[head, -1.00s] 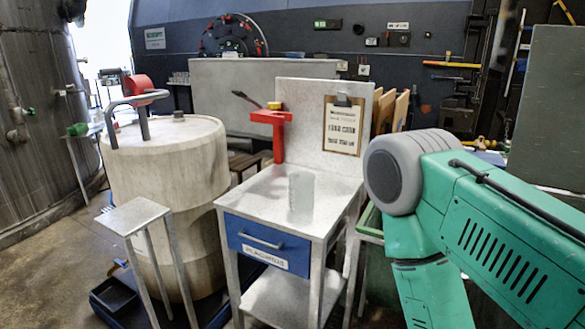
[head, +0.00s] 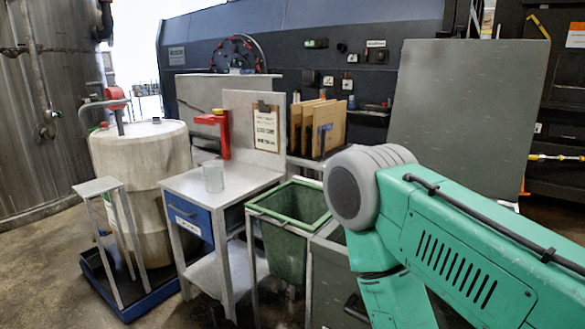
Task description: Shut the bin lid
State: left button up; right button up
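An open green bin (head: 284,235) stands in the middle, right of the metal table, with its top uncovered. A grey bin (head: 326,275) stands beside it, partly hidden by my green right arm. A large flat grey panel (head: 465,110) stands upright behind my arm. It looks like a raised lid, but its lower edge and any hinge are hidden, so I cannot tell which bin it belongs to. My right arm enters from the right and its gripper is out of frame. My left arm and gripper are not in view.
A pale drum (head: 140,165) and a small metal stand (head: 98,186) are further left. Bare floor (head: 50,265) lies at the front left.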

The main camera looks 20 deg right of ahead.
aim_at(467, 111)
jog(key=k+l+u, duration=0.15)
jog(key=k+l, duration=0.2)
jog(key=l, duration=0.25)
jog(key=k+l+u, duration=0.15)
jog(key=k+l, duration=0.25)
jog(key=l, duration=0.15)
jog(key=k+l+u, duration=0.1)
jog(key=k+l, duration=0.3)
jog(key=l, duration=0.15)
jog(key=l+u, duration=0.1)
jog(key=l, duration=0.45)
jog(key=k+l+u, duration=0.1)
jog(key=l, duration=0.4)
jog(key=l+u, duration=0.1)
jog(key=l, duration=0.4)
jog(key=k+l+u, duration=0.1)
jog(key=l, duration=0.45)
jog(key=k+l, duration=0.15)
jog(key=l, duration=0.35)
jog(key=i+l+u, duration=0.2)
jog(key=l+u, duration=0.15)
jog(key=l, duration=1.55)
jog(key=l+u, duration=0.4)
jog(key=l, duration=1.45)
jog(key=k, duration=0.05)
